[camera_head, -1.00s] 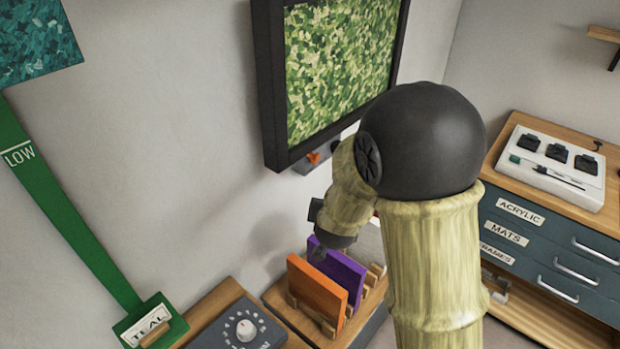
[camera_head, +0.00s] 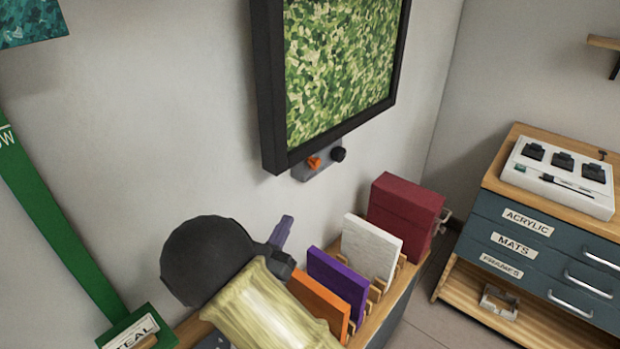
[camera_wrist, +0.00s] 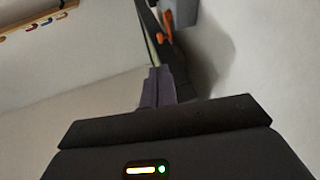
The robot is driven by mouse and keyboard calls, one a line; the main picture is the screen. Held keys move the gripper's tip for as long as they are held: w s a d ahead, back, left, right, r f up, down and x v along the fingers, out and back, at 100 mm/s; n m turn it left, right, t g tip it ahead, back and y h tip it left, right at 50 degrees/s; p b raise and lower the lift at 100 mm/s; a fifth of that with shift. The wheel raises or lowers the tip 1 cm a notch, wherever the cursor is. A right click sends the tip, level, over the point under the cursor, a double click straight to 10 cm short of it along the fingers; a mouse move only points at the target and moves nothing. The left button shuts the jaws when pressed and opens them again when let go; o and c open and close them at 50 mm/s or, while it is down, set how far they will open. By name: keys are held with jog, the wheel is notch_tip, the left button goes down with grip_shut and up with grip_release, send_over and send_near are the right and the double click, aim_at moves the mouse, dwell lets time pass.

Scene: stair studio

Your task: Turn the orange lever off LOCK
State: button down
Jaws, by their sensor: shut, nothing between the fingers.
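The small orange lever (camera_head: 314,163) sits on a grey plate (camera_head: 318,172) under the lower edge of the black-framed green picture. In the wrist view the orange lever (camera_wrist: 162,37) shows near the top, beyond my fingertips. No LOCK marking is readable, so I cannot tell its setting. My gripper (camera_head: 286,222) points upward, below and left of the lever and apart from it. In the wrist view my gripper (camera_wrist: 157,72) has its fingers together with nothing between them.
A black knob (camera_head: 338,154) is right of the lever. Below stand orange (camera_head: 322,302), purple (camera_head: 338,272) and white (camera_head: 371,247) panels in a rack, with a dark red block (camera_head: 404,215) behind. The wall around the lever is clear. A drawer cabinet (camera_head: 540,245) stands right.

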aim_at(316, 165)
jog(key=shift+w, duration=0.1)
jog(key=p+x, duration=0.3)
jog(key=x, duration=0.9)
jog(key=shift+w+d+r, duration=0.15)
jog(key=shift+w+r, duration=0.1)
jog(key=shift+w+d+r+p, duration=0.1)
jog(key=shift+w+d+p, duration=0.1)
jog(key=shift+w+p, duration=0.25)
jog(key=shift+w+a+r+y, duration=0.1)
jog(key=shift+a+y, duration=0.05)
jog(key=shift+y, duration=0.15)
